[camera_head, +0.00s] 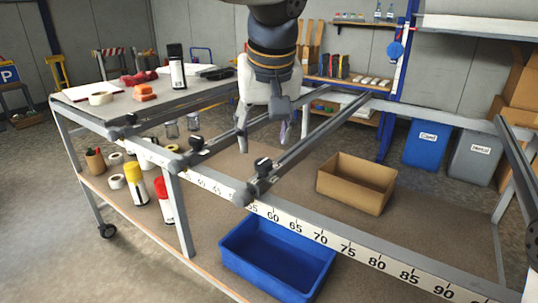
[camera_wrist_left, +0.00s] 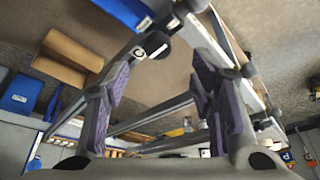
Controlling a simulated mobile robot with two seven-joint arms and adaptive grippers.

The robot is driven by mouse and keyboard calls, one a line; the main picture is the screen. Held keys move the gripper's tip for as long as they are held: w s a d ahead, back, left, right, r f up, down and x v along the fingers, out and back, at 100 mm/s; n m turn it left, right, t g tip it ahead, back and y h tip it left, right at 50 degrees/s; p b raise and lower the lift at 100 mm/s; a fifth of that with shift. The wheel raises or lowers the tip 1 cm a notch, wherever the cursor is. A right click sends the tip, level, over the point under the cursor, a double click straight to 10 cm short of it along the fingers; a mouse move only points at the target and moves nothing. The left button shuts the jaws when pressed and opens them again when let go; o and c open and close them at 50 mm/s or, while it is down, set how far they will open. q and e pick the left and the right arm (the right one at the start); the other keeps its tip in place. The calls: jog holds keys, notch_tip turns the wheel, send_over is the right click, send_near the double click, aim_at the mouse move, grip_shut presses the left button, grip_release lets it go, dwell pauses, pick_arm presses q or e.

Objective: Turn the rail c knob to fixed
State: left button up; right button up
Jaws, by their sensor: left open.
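Dark rails cross the open metal frame, with black knobs at their front ends. One knob (camera_head: 263,165) sits on the nearer rail (camera_head: 310,145), and another knob (camera_head: 195,143) sits on the rail to its left. My left gripper (camera_head: 264,138) points down above the rails, open and empty, behind and above the nearer knob. In the left wrist view, the purple-padded fingers (camera_wrist_left: 162,78) are spread apart, and a black knob with a pale mark (camera_wrist_left: 153,45) shows beyond them. My right gripper is out of view.
A numbered scale (camera_head: 320,237) runs along the frame's front edge. A cardboard box (camera_head: 356,183) and a blue bin (camera_head: 277,258) are below the rails. Spray cans (camera_head: 135,184) stand on the lower shelf. A black can (camera_head: 176,66) stands on the grey tabletop.

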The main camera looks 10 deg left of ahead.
aim_at(263, 161)
pick_arm(q)
jog(key=x, duration=0.7)
jog(key=shift+d, duration=0.15)
jog(key=c, duration=1.1)
